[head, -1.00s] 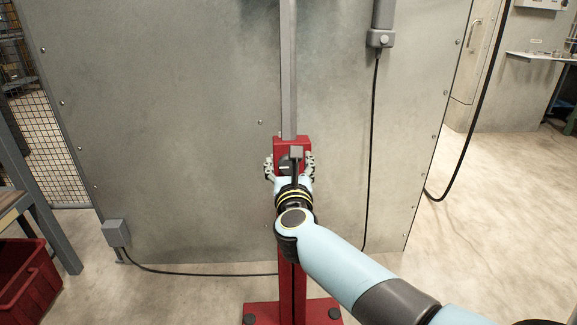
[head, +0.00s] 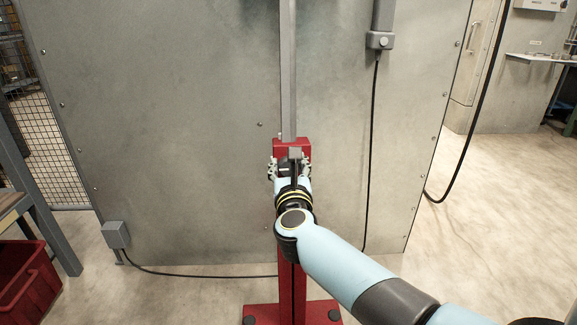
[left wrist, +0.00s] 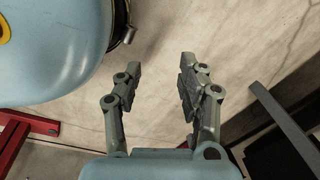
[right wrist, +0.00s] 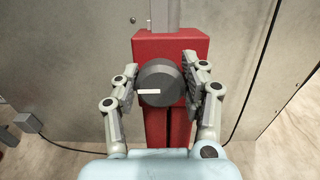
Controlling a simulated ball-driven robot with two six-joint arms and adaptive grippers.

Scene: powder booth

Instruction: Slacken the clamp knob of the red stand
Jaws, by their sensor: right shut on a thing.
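The red stand (head: 292,262) stands upright in front of the grey booth wall, with a grey bar rising from its top; its red head (right wrist: 170,47) fills the middle of the right wrist view. The dark round clamp knob (right wrist: 161,75) has a white mark pointing left. My right gripper (right wrist: 160,80) is shut on the knob, one finger on each side of it; in the head view my own wrist hides the knob. My left gripper (left wrist: 158,75) is open and empty above the floor, seen only in the left wrist view.
The booth wall (head: 180,150) is close behind the stand. A grey box (head: 115,235) with a cable sits low on it. A red crate (head: 28,275) lies at the lower left. The floor at right is clear.

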